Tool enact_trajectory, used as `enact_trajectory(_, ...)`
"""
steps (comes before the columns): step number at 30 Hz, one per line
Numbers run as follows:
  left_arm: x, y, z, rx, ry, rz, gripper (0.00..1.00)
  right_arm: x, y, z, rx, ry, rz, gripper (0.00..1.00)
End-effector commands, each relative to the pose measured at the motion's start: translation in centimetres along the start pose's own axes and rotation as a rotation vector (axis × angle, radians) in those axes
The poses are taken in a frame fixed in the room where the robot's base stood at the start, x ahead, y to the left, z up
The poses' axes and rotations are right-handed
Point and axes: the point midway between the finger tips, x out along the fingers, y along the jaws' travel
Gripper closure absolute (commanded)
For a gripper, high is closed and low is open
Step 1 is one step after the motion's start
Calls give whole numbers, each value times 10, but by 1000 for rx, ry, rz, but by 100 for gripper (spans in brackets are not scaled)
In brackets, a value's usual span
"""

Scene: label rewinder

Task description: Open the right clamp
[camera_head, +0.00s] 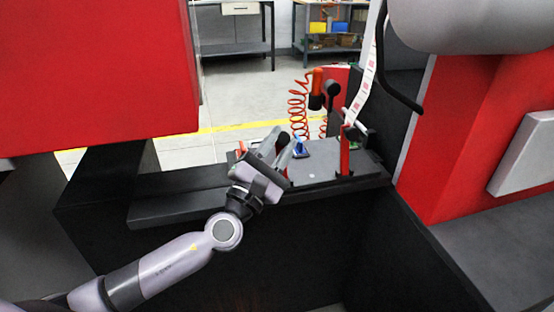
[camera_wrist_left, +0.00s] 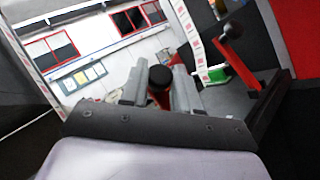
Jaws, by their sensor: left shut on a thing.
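My left gripper (camera_head: 283,147) reaches in from the left over the dark machine ledge. In the left wrist view its two grey fingers (camera_wrist_left: 160,88) are shut on a clamp lever with a black knob (camera_wrist_left: 160,78) and a red arm below it. In the head view the gripper mostly hides this lever. A second red clamp lever (camera_head: 344,155) stands upright to the right, apart from the gripper. It also shows in the left wrist view (camera_wrist_left: 240,66), with a black knob at its top. My right gripper is not in view.
A white label strip (camera_head: 366,75) hangs beside the second lever. A red coiled hose (camera_head: 298,105) and a small blue object (camera_head: 301,149) are near the gripper. The dark ledge (camera_head: 180,205) runs across the front. Red machine panels (camera_head: 95,80) rise at both sides.

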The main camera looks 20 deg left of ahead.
Motion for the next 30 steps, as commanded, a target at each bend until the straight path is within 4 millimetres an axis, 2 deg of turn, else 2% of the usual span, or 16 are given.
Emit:
enact_trajectory(1, -5, -5, -3, 20, -22, 9, 100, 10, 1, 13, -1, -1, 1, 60)
enact_trajectory(5, -9, -7, 2, 65, -69, 27, 100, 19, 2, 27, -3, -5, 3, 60)
enact_trajectory(7, -10, -7, 5, 84, -90, 35, 100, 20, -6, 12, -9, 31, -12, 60)
enact_trajectory(9, -12, -8, 7, 101, -108, 42, 100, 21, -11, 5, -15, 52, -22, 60)
enact_trajectory(30, -14, -8, 14, 143, -152, 56, 100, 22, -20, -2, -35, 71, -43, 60)
